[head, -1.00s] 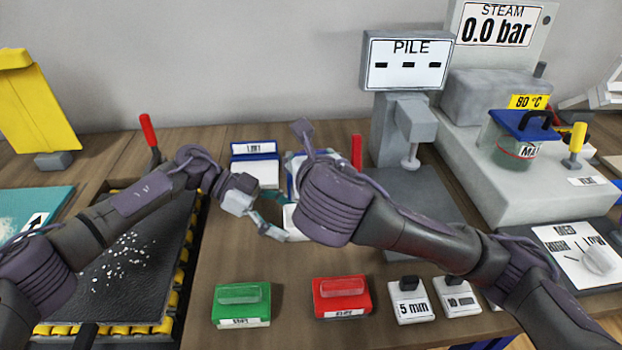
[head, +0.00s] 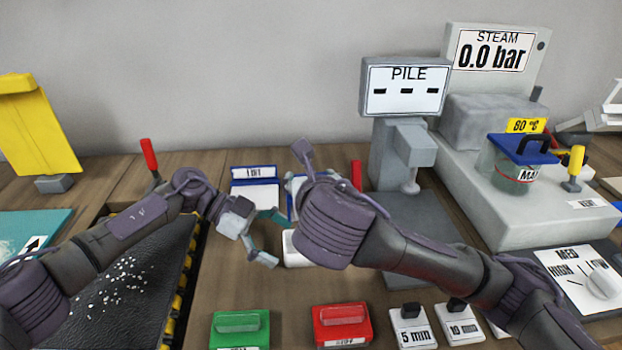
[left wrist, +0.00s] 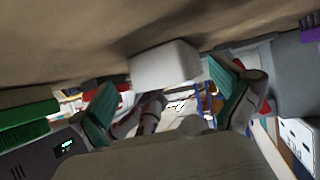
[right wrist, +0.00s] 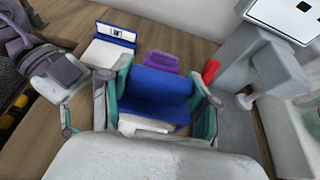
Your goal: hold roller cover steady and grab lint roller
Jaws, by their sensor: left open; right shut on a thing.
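My left gripper (head: 268,238) is open, its teal and grey fingers spread above the table. In the left wrist view, a white block (left wrist: 165,62), perhaps the end of the lint roller, shows between and beyond its open fingers (left wrist: 165,100). A white piece (head: 294,249) also shows in the head view beside my right wrist. My right gripper (right wrist: 160,105) is shut on a blue cover with a white lower part (right wrist: 155,88), apparently the roller cover. In the head view my right wrist hides most of that cover and the right fingers.
A blue-and-white labelled block (head: 254,192) stands behind. Green (head: 240,328) and red (head: 341,325) blocks lie in front. The grey PILE stand (head: 388,155) is close on the right. A black tray with white specks (head: 125,285) is at left.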

